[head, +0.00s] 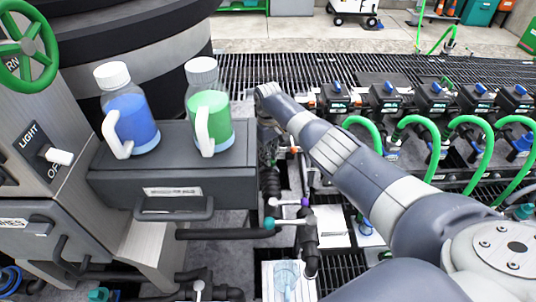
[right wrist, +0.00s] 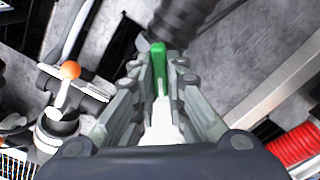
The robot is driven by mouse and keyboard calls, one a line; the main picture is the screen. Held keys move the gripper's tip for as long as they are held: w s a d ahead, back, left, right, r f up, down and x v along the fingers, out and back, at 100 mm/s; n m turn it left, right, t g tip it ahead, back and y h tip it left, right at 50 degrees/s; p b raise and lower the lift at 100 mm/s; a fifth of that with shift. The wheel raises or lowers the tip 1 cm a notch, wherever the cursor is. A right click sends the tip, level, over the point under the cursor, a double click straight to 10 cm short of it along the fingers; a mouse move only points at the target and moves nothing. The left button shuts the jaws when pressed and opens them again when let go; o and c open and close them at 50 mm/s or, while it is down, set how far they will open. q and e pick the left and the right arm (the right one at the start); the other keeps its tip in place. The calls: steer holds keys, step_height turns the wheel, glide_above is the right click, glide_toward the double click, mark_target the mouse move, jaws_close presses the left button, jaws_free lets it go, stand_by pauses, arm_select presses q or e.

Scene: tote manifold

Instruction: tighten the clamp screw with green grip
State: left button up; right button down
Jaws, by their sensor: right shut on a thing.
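The green grip (right wrist: 158,58) of the clamp screw shows in the right wrist view, between the fingertips of my right gripper (right wrist: 160,75). The gripper is shut on it. A white part runs down from the grip between the fingers. The grip's far end is close to a black ribbed hose (right wrist: 185,20). In the head view my right gripper (head: 270,142) is beside the right end of the grey drawer box, partly hidden by my arm. I cannot make out the green grip there. My left gripper is not in view.
An orange-tipped lever (right wrist: 70,70) stands left of the gripper. Purple-tipped (head: 305,202) and teal-tipped (head: 269,223) levers sit on pipes below it. Blue (head: 130,122) and green (head: 212,112) bottles stand on the drawer box (head: 175,172). Valves with green hoses (head: 410,125) line the right.

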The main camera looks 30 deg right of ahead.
steer(key=shift+m, duration=0.4)
steer(key=shift+r+m+p, duration=0.1)
steer(key=shift+m+p, duration=0.2)
steer(key=shift+m, duration=0.3)
steer(key=m, duration=0.3)
steer(key=shift+p, duration=0.4)
steer(key=m, duration=0.4)
steer(key=shift+d+p, duration=0.1)
steer(key=shift+p, duration=0.25)
steer(key=m, duration=0.3)
steer(key=shift+d+m, duration=0.1)
steer(key=shift+m, duration=0.3)
steer(key=m+p, duration=0.1)
steer(key=m, duration=0.5)
steer(key=shift+s, duration=0.15)
steer(key=m, duration=0.6)
steer(key=shift+s+m+p, duration=0.1)
steer(key=shift+m+p, duration=0.3)
